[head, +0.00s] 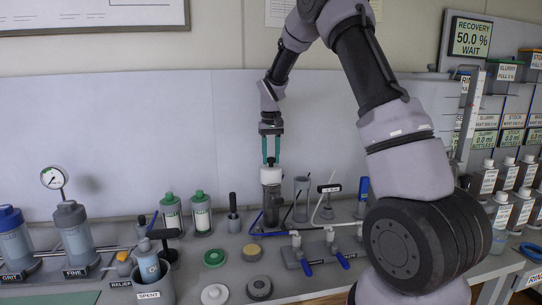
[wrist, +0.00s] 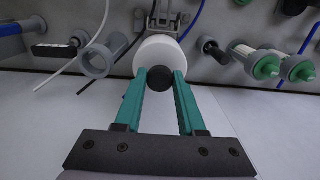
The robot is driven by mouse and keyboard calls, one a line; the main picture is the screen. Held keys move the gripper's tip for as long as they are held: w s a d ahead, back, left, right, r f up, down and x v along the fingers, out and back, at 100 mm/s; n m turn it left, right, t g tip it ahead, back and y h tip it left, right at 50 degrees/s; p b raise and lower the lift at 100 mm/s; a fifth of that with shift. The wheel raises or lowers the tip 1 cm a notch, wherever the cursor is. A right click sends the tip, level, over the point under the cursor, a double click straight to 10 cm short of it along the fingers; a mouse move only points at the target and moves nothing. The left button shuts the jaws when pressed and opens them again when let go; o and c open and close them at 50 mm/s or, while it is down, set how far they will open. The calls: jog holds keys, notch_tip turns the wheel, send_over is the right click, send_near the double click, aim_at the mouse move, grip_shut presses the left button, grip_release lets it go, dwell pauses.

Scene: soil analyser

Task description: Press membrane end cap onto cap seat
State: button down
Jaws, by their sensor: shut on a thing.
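The membrane end cap appears to be the white round piece (head: 270,175) with a dark knob (wrist: 159,78) on top. My gripper (head: 270,163) has its teal fingers pointing down, shut on the knob. The white face also shows in the wrist view (wrist: 158,52), just beyond the fingertips (wrist: 160,74). In the head view the cap is upright, directly over a dark cylindrical holder (head: 271,205) on the bench. The cap seat itself is hidden beneath the cap. I cannot tell whether the cap touches it or is fully down.
A clear open cylinder (head: 301,199) stands close on the right. Green-capped bottles (head: 172,212) and a dark-handled tool (head: 233,212) stand to the left. Blue-handled valves (head: 342,260) are at front right. A green ring (head: 214,257) and a white lid (head: 214,294) lie in front.

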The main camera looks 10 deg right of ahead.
jog(key=shift+f, duration=0.25)
jog(key=shift+c, duration=2.1)
grip_release()
notch_tip(320, 180, up, 11)
jog(key=s+d+r+t, duration=0.2)
jog(key=s+r, duration=0.5)
jog(key=s+d+r+m+t+y, duration=0.1)
jog(key=s+d+m+t, duration=0.1)
jog(key=s, duration=1.1)
jog(key=s+d+r+m+t+y, duration=0.1)
jog(key=s+m+t, duration=0.1)
jog(key=s, duration=1.1)
jog(key=shift+d+r+t, duration=0.25)
jog(key=shift+d+t, duration=0.15)
jog(key=shift+t, duration=0.2)
